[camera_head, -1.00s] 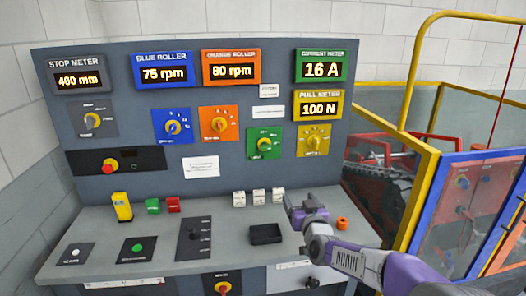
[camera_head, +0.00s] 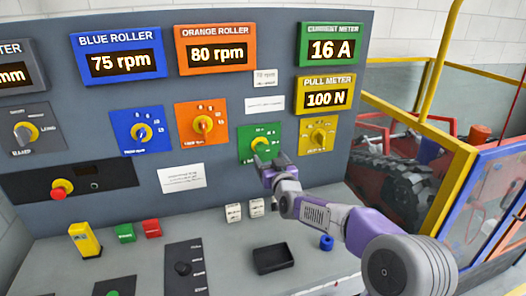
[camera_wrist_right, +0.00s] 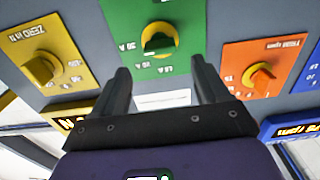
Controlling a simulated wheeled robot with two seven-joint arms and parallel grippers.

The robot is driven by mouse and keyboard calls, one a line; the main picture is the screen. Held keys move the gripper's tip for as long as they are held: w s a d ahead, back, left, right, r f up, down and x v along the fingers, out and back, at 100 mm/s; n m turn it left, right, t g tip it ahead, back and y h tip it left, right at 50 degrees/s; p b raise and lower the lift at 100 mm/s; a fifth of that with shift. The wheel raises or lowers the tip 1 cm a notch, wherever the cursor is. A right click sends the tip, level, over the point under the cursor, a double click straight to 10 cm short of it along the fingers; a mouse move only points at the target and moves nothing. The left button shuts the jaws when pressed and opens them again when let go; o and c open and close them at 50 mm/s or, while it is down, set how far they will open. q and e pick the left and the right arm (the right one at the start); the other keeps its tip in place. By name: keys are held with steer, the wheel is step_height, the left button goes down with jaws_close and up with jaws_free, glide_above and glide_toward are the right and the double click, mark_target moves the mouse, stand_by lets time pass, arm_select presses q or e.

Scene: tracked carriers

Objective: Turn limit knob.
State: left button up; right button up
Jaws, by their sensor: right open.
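The green plate (camera_head: 246,148) with a yellow knob (camera_head: 260,145) is on the upright panel, below the current meter reading 16 A. I take this as the limit knob. In the right wrist view the knob (camera_wrist_right: 159,42) is upside down, with amp marks around it. My right gripper (camera_head: 270,163) is just in front of the plate's lower right. In the wrist view the right gripper (camera_wrist_right: 163,80) is open and empty, its two fingers apart, with the knob beyond and roughly between them. Touching is not visible. My left gripper is not in view.
Yellow (camera_head: 318,133), orange (camera_head: 202,123) and blue (camera_head: 141,132) knob plates flank the green one. A red button (camera_head: 60,188) is at left. White cubes (camera_head: 234,212), a black tray (camera_head: 272,257) and a blue ring (camera_head: 326,242) are on the console.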

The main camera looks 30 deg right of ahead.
mark_target(264, 150)
steer(key=shift+x, duration=2.4)
steer(key=shift+a, duration=0.1)
steer(key=shift+c, duration=0.4)
steer(key=c, duration=1)
